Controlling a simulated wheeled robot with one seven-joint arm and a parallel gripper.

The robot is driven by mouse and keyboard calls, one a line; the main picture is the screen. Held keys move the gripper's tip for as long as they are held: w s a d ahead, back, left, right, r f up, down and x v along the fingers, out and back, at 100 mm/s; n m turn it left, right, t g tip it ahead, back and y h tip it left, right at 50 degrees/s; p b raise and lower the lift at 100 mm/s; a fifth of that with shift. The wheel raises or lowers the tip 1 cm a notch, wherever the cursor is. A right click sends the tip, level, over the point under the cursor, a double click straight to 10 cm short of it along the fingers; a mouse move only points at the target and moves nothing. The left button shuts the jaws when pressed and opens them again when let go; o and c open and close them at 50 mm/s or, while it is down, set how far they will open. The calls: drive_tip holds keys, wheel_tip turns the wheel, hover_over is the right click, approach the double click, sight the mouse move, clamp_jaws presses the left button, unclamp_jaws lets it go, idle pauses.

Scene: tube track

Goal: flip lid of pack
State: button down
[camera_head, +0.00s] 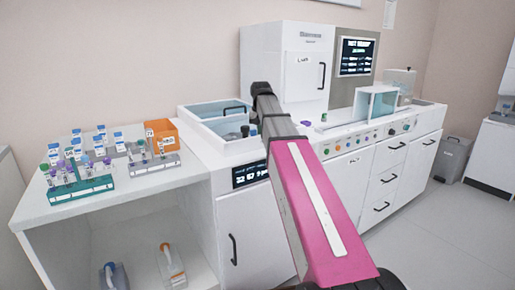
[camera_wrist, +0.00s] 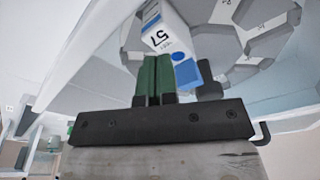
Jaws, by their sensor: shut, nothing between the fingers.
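In the wrist view a white pack (camera_wrist: 169,27) with blue patches and the number 57 lies just beyond my fingertips, tilted in the picture. My gripper (camera_wrist: 155,62) has its two dark green fingers together, with nothing between them. The fingertips overlap the pack's lower edge in the picture; I cannot tell whether they touch it. The pack's lid cannot be made out clearly. In the head view my arm reaches to the open-topped white and blue unit (camera_head: 196,122), and my fingers cannot be made out there.
A round grey holder (camera_wrist: 255,50) with compartments lies around the pack. In the head view, racks of tubes (camera_head: 75,182) and an orange box (camera_head: 161,137) stand on the left bench. A tall white cabinet (camera_head: 303,70) rises behind my arm.

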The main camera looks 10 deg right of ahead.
drive_tip(key=shift+f, duration=1.55)
drive_tip(key=shift+r, duration=0.1)
idle(0.3)
drive_tip(key=shift+r, duration=2.7)
drive_tip(key=w+a, duration=0.3)
drive_tip(key=w, duration=0.5)
drive_tip(key=shift+w+a, duration=0.25)
drive_tip(key=shift+a, duration=0.05)
drive_tip(key=shift+f, duration=0.15)
drive_tip(key=shift+f, duration=1.5)
drive_tip(key=shift+s+f, duration=0.15)
drive_tip(key=shift+f, duration=0.15)
